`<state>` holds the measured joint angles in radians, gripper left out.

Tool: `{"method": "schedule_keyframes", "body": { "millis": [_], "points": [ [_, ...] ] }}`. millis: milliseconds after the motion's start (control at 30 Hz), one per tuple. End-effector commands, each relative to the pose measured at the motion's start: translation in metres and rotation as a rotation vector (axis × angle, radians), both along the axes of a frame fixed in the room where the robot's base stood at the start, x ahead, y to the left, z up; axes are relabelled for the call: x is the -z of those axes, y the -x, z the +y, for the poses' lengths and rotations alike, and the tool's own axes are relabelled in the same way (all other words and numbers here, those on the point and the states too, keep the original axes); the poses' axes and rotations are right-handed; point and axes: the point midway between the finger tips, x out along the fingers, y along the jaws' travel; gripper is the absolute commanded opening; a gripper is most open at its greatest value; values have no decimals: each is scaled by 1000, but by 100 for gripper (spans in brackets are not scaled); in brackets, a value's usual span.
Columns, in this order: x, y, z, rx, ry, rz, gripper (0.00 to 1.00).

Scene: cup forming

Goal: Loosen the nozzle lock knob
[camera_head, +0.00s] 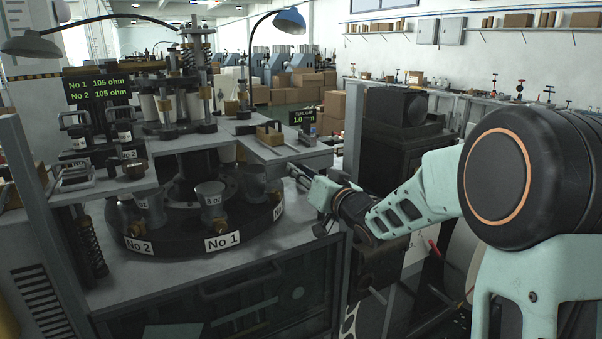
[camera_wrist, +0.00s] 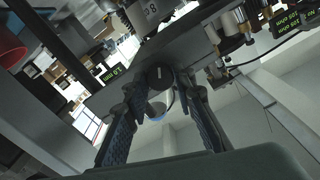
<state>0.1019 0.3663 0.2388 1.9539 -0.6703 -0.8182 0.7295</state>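A round black knob (camera_wrist: 160,75) with a white line on its face shows in the wrist view. It sits at the edge of a grey panel and looks like the nozzle lock knob. My gripper (camera_wrist: 162,98) is open, with one blue-padded finger on each side of the view and the knob in line with the gap between them. Nothing is held. I cannot tell how far the fingertips are from the knob. In the head view my gripper (camera_head: 306,181) is at the right side of the machine, below the shelf. I cannot make out the knob there.
A grey shelf (camera_head: 285,150) with a small 1.0 display (camera_head: 302,117) overhangs near my gripper. A green-text display (camera_head: 97,90) stands at left. A dark machine (camera_head: 395,145) stands behind my arm.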

Motion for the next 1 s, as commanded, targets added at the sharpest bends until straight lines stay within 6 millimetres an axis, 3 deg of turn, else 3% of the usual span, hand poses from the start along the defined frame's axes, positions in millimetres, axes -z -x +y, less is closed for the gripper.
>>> {"method": "schedule_keyframes", "body": {
  "millis": [100, 467, 1000],
  "points": [
    [0, 0, 0, 0, 0, 0, 0],
    [2, 0, 0, 1, 57, -38, 0],
    [5, 0, 0, 0, 430, -292, 0]
  ]
}}
